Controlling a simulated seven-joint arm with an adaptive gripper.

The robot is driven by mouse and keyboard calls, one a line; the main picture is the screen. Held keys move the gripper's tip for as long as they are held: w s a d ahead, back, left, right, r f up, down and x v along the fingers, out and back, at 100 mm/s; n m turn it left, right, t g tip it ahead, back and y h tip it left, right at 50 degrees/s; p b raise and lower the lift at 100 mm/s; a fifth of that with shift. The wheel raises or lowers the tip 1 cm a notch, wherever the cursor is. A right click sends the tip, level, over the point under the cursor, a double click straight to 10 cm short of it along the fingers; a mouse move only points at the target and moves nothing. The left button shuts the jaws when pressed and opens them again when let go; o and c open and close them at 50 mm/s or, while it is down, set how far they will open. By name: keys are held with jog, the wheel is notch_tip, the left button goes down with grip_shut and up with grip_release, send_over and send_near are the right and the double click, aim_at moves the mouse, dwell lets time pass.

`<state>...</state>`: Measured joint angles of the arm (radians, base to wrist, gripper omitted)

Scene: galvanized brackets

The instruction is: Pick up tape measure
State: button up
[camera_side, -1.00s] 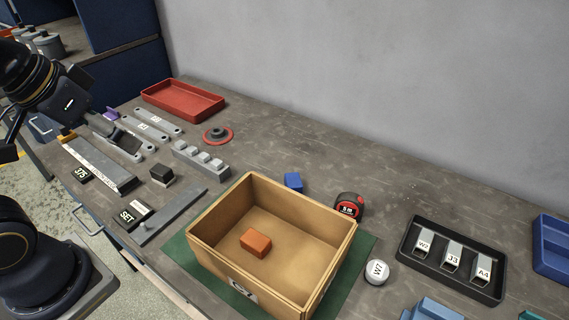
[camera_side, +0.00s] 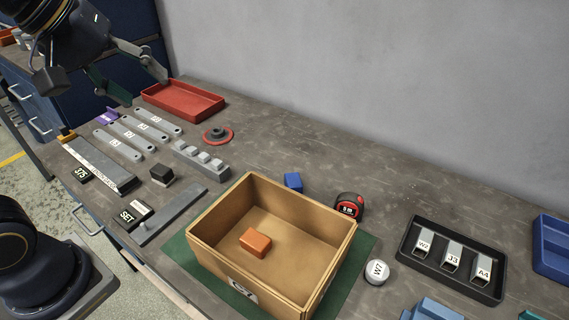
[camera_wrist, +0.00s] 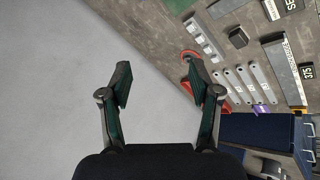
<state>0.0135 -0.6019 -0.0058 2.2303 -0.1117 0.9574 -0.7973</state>
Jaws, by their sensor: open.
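The tape measure (camera_side: 348,206) is black and red with a pale label. It stands on the bench just right of the cardboard box's back right corner. My gripper (camera_side: 143,84) is open and empty, high above the far left of the bench near the red tray, well to the left of the tape measure. In the wrist view my gripper (camera_wrist: 158,85) shows two spread fingers with nothing between them but grey wall. The tape measure is not in the wrist view.
A cardboard box (camera_side: 207,252) with an orange block (camera_side: 256,243) inside stands on a green mat (camera_side: 362,252). A blue block (camera_side: 293,181) and a white round W7 piece (camera_side: 377,272) lie near the tape measure. A black tray (camera_side: 455,284) holds labelled brackets. The wall (camera_side: 350,80) rises behind.

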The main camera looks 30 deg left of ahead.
jog(key=w+d+r+n+h, duration=0.1)
jog(key=w+d+r+n, duration=0.3)
jog(key=w, duration=0.4)
jog(key=n+g+h, duration=0.3)
jog(key=n+g, duration=0.2)
jog(key=n, duration=0.3)
send_over(347, 195)
jog(key=a, duration=0.8)
notch_tip(347, 195, down, 16)
jog(key=shift+g+y, duration=0.3)
jog(key=shift+g, duration=0.3)
jog(key=x, duration=1.9)
jog(key=shift+s+a+f, duration=0.1)
jog(key=shift+s+a, duration=0.05)
jog(key=shift+a, duration=0.2)
jog(key=x, duration=0.5)
jog(key=shift+d+f, duration=0.2)
jog(key=shift+d, duration=0.1)
grip_shut()
